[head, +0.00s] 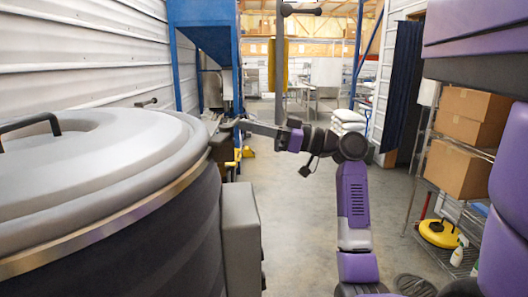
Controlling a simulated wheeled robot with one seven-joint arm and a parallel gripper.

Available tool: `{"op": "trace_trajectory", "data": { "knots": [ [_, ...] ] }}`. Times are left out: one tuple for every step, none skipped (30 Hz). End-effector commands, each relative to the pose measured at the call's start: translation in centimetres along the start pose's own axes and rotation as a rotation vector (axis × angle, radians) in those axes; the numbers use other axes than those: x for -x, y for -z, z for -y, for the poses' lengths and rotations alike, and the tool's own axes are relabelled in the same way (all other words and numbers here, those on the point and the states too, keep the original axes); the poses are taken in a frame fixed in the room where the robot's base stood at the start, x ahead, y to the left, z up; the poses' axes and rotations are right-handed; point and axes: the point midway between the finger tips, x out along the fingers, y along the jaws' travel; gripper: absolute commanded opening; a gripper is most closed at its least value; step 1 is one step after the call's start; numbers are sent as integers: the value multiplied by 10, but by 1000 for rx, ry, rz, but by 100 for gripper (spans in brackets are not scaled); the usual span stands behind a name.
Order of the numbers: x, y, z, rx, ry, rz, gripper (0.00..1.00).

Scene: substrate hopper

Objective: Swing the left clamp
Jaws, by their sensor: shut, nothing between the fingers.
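A large round vessel with a grey lid (90,165) fills the left of the head view, with a metal band around its rim. My gripper (238,123) reaches leftward to the right edge of the vessel. It is shut and empty, its tip close to small metal hardware (213,123) at the rim that may be the left clamp. The hardware is small and partly hidden, so I cannot tell the clamp's position or whether my fingers touch it.
A black handle (30,124) stands on the lid. A grey box (241,235) sticks out from the vessel's side. A blue hopper (207,35) stands behind. Shelving with cardboard boxes (462,168) is at the right. Open floor lies between.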

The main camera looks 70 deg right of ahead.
Motion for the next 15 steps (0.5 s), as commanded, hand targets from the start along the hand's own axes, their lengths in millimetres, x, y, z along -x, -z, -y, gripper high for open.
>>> {"op": "trace_trajectory", "data": {
  "knots": [
    [-3, -6, -2, -5, 38, -1, 0],
    [-5, -6, -2, -11, 62, -1, 0],
    [-8, -6, -4, -16, 90, 0, 0],
    [-9, -6, -4, -22, 112, 0, 0],
    [-11, -6, -5, -26, 131, -1, 0],
    [-13, -6, -5, -31, 157, 0, 0],
    [-15, -6, -6, -35, 175, -1, 0],
    [-16, -6, -6, -38, 191, 1, 0],
    [-18, -6, -6, -39, 198, -1, 0],
    [-19, -7, -6, -38, 195, 0, 0],
    [-20, -6, -6, -38, 194, 0, 0],
    [-21, -6, -7, -38, 193, 0, 0],
    [-22, -6, -7, -38, 193, 0, 0],
    [-23, -6, -7, -38, 193, 0, 0],
    [-24, -6, -7, -38, 193, 1, 0]
  ]
}}
